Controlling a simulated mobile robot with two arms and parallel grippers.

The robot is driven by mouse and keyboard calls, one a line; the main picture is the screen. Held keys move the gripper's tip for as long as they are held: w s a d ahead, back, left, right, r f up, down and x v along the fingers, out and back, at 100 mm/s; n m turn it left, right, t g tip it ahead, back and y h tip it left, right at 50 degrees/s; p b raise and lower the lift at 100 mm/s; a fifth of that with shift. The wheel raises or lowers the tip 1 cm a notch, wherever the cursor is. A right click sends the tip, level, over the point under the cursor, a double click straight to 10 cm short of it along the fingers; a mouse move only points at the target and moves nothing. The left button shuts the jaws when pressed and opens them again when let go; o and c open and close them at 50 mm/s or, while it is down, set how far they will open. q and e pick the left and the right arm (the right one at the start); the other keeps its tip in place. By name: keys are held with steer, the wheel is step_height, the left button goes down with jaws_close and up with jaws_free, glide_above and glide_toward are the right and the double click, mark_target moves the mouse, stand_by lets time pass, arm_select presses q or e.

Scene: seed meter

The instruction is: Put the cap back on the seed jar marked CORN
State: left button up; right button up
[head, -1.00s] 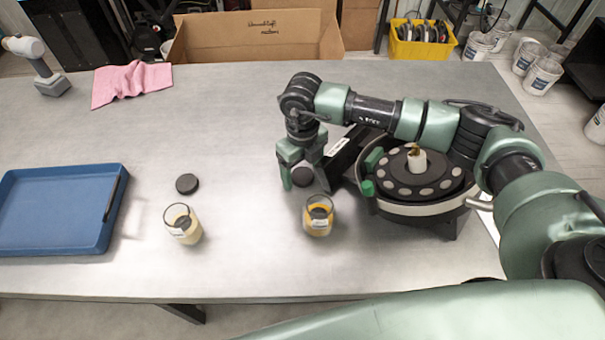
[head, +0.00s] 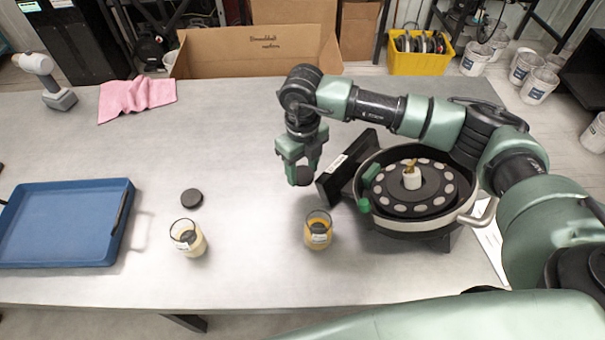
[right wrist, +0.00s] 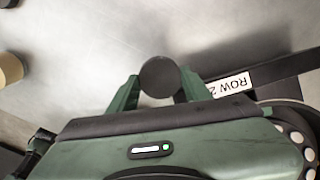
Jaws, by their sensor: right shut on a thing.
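My right gripper (head: 302,176) is shut on a black round cap (right wrist: 159,77), which shows between its fingers in the right wrist view. It holds the cap above the table, behind a glass jar with yellow contents (head: 319,240). A second glass jar with pale contents (head: 191,243) stands to the left. A second black cap (head: 191,198) lies flat on the table behind that pale jar. Both jars are upright and have no cap on the rim. They bear small labels, too small to read. My left gripper is not in view.
The round seed meter (head: 441,211) stands right of the gripper, with a dark bar labelled "ROW 2" (right wrist: 232,84) beside the fingers. A blue tray (head: 60,263) lies at the left. The table between the jars is clear.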

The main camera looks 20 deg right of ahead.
mark_target(302, 174)
steer(key=shift+r+p, duration=0.35)
steer(key=shift+r, duration=1.2)
